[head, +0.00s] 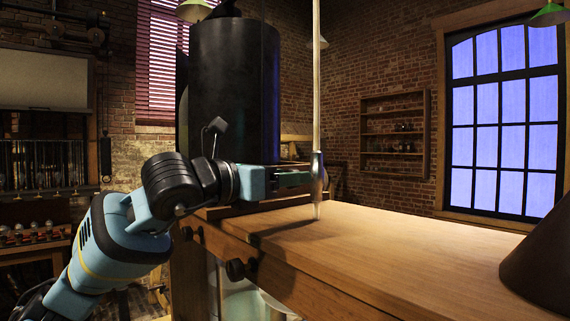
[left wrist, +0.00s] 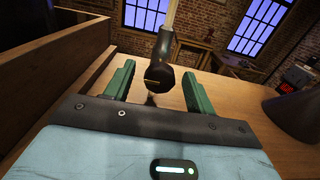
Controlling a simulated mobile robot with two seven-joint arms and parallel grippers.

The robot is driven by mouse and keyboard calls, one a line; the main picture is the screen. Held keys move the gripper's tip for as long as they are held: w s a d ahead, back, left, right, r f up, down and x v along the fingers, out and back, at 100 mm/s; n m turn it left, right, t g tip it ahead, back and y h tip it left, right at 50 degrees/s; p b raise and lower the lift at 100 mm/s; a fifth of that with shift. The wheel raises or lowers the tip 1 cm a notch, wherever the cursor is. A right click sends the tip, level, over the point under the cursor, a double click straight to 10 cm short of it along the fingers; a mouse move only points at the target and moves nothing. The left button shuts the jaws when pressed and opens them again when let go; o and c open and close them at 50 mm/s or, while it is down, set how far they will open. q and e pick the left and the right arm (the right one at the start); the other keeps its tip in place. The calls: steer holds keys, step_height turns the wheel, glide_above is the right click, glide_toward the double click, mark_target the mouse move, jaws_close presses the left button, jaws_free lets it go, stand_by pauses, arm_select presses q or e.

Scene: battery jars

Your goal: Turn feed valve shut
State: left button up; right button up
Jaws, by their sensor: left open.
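A pale vertical tube (head: 316,80) comes down to a dark fitting with a narrow lower nozzle (head: 317,178), just above the wooden bench top. This fitting looks like the feed valve. In the left wrist view it shows as a rounded black body (left wrist: 159,62) with a thin brass-coloured line on its face. My left gripper (head: 302,180) is level with the fitting, coming from the left. Its green fingers are open (left wrist: 158,72), one on each side of the black body. I cannot tell whether either finger touches it. My right gripper is not in view.
A large black tank (head: 235,90) stands behind my left wrist. The wooden bench top (head: 420,250) is clear to the right, up to a dark cone-shaped thing (head: 541,258). Dark knobs (head: 236,269) stick out of the bench front. A glass jar (head: 240,300) shows below.

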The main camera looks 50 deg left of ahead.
arm_select(q)
steer(key=shift+w+d+p, duration=0.15)
steer(key=shift+w+p, duration=0.15)
steer(key=shift+w, duration=0.65)
steer(key=shift+f, duration=0.1)
steer(key=c, duration=0.9)
